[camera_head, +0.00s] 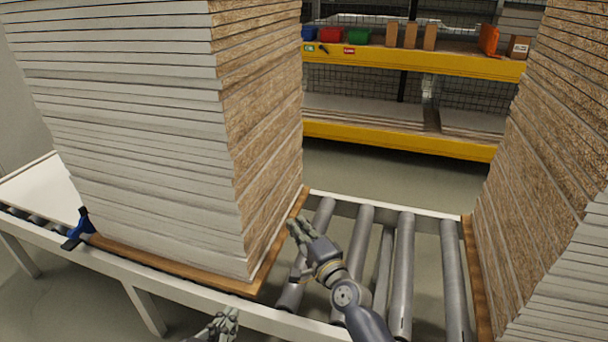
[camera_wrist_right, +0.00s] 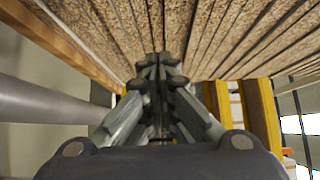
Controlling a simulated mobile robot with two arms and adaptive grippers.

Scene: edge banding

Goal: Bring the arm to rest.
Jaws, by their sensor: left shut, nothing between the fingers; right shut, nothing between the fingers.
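My right gripper (camera_head: 300,238) is over the roller conveyor, close to the right side of the left board stack (camera_head: 150,130). It is shut and empty. In the right wrist view the closed fingers (camera_wrist_right: 161,75) point at the raw chipboard edges of a stack (camera_wrist_right: 230,35); whether they touch it cannot be told. My left gripper (camera_head: 224,322) shows only in part at the bottom edge of the head view, in front of the conveyor's near rail. It is shut, with nothing seen in it.
The conveyor's bare rollers (camera_head: 403,265) lie between the left stack and a right board stack (camera_head: 555,150). A blue clamp-like part (camera_head: 79,230) sits on the near rail. Behind stands a yellow shelf (camera_head: 420,62) with coloured bins. Open floor (camera_head: 390,180) lies before the shelf.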

